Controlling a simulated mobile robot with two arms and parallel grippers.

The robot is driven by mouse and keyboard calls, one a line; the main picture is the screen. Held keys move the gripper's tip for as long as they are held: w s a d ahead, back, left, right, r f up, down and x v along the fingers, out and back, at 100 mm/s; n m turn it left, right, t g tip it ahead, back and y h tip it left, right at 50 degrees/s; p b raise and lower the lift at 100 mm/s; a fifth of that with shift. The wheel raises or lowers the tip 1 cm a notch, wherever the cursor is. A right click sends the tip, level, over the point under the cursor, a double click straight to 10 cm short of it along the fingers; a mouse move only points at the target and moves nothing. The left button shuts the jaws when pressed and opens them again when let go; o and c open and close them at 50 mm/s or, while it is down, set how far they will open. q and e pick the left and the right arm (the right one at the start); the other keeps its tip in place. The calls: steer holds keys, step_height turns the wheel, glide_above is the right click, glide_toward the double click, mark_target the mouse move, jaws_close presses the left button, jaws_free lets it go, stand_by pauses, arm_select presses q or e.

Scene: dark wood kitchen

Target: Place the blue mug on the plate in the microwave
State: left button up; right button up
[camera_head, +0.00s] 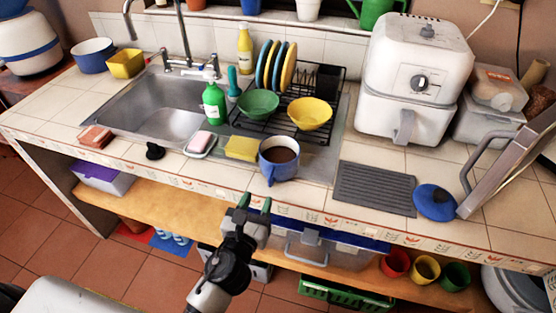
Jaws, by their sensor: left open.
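The blue mug (278,171) stands upright on the counter near its front edge, with dark brown contents and its handle toward the front. My left gripper (255,203) is open and empty, in front of the counter edge, just below and a little left of the mug in the picture. It is apart from the mug. At the right edge, a tilted grey panel with a curved handle (476,166) looks like an open microwave door. The microwave's inside and the plate in it are not visible. My right gripper is not in view.
A yellow sponge (241,148) lies close left of the mug, and a dish rack with bowls (258,104) stands behind. A grey ribbed mat (375,189) and a blue lid (435,202) lie to the right. A white air fryer (416,75) stands behind the mat.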

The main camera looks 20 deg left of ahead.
mark_target(269, 183)
arm_select(q)
steer(key=w, duration=0.5)
steer(key=w+d+p, duration=0.1)
steer(key=w, duration=0.1)
steer(key=shift+w+f, duration=0.1)
steer(key=shift+w, duration=0.15)
steer(key=shift+c, duration=0.4)
jaws_close()
